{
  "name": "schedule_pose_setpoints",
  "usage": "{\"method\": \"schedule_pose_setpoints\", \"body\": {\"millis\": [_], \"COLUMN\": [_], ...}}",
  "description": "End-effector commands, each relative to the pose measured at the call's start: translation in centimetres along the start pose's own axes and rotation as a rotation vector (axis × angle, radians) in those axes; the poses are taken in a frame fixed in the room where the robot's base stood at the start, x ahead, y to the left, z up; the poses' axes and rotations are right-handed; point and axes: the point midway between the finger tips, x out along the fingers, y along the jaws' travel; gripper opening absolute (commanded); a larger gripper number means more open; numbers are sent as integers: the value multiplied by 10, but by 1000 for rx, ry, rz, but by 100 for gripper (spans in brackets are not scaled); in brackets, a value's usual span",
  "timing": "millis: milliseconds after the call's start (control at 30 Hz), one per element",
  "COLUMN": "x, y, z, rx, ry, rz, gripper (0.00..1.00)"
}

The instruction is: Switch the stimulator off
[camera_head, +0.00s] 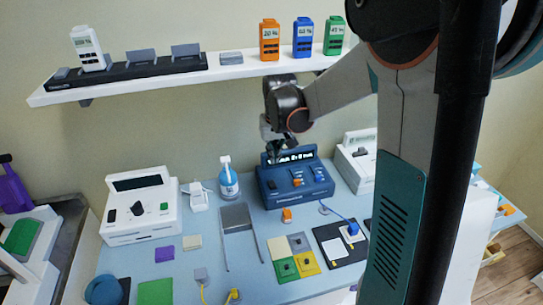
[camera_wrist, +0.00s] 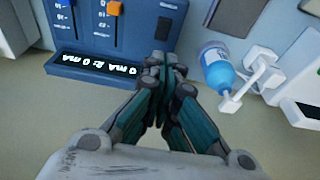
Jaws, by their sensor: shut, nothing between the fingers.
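The blue stimulator (camera_head: 268,187) stands on the table against the wall. It has an orange slider knob (camera_wrist: 114,8) and a blue one. Its lit display (camera_wrist: 95,70) reads upside down in the wrist view, with "0 mA" legible. My gripper (camera_head: 272,153) is shut and empty, pointing down at the left part of the stimulator.
White devices (camera_head: 140,212) stand on both sides. A shelf (camera_head: 225,72) with handheld units runs above. Pads and cables lie in front.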

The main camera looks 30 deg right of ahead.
Motion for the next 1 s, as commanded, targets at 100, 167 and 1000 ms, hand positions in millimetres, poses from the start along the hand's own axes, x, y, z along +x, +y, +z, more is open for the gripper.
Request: {"method": "schedule_pose_setpoints", "body": {"millis": [100, 167, 1000], "x": [26, 38, 112], "y": [0, 0, 0], "z": [0, 0, 14], "rx": [0, 0, -1], "ry": [0, 0, 1], "rz": [0, 0, -1], "gripper": [0, 0, 0]}}
